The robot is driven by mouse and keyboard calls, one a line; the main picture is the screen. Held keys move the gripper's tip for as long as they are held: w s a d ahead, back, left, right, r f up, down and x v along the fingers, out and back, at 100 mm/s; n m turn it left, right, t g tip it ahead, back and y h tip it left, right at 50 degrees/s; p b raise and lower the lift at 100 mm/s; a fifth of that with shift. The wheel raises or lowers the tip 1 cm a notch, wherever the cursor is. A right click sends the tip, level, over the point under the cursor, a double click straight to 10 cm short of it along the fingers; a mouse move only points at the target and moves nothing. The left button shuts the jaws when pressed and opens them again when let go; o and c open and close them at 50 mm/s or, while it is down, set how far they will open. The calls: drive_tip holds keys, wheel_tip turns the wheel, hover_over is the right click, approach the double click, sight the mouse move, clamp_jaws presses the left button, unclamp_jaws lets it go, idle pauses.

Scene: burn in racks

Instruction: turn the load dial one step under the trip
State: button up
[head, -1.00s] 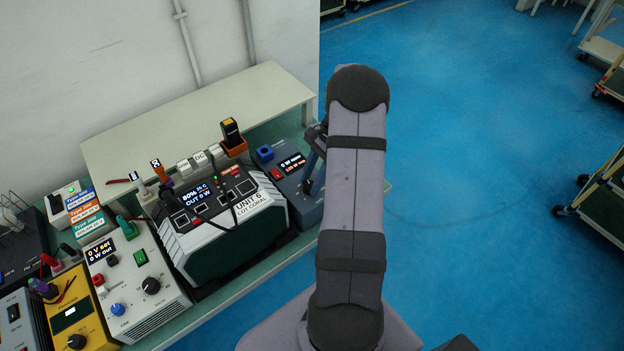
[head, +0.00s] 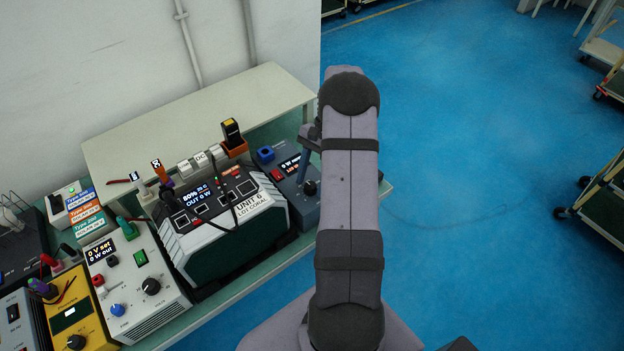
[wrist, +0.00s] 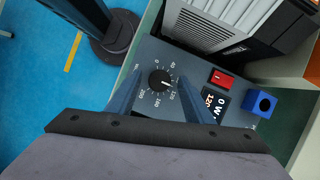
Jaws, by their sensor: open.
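The load unit (head: 302,200) is a dark blue-grey box at the right end of the bench. Its black round load dial (head: 310,187) shows in the head view just below the fingers. In the wrist view the dial (wrist: 161,80) sits inside a printed scale running from 0 to 200. A white pointer mark is on the knob; its exact setting is hard to read. The display (wrist: 216,103) shows 0 W above a partly hidden line starting 120. My gripper (wrist: 159,84) is open, with one blue finger on each side of the dial; contact is not visible.
A red switch (wrist: 221,78) and a blue socket block (wrist: 261,103) are beside the display. The Unit 6 power station (head: 225,205) stands close on the left, with a cable over it. An orange holder (head: 235,146) is behind. Blue floor is free right of the bench.

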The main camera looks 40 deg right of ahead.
drive_tip(key=b+v, duration=0.2)
drive_tip(key=v, duration=0.5)
drive_tip(key=shift+r, duration=0.15)
idle(0.3)
drive_tip(key=s+a+r+n+h+p, duration=0.2)
drive_tip(key=a+n+h, duration=0.1)
drive_tip(key=a+n, duration=0.3)
drive_tip(key=s+a+r+n+h+p, duration=0.2)
drive_tip(key=s+a+r+n+h, duration=0.1)
drive_tip(key=a+n, duration=0.3)
drive_tip(key=s+a+f+n+t+y+b, duration=0.1)
drive_tip(key=s+a+f+n+b, duration=0.2)
drive_tip(key=s+a, duration=0.7)
drive_tip(key=a+f+b, duration=0.1)
drive_tip(key=a+f, duration=0.1)
drive_tip(key=a, duration=0.1)
drive_tip(key=shift+s+y, duration=0.3)
drive_tip(key=shift+s, duration=0.05)
drive_tip(key=shift+a+f, duration=0.1)
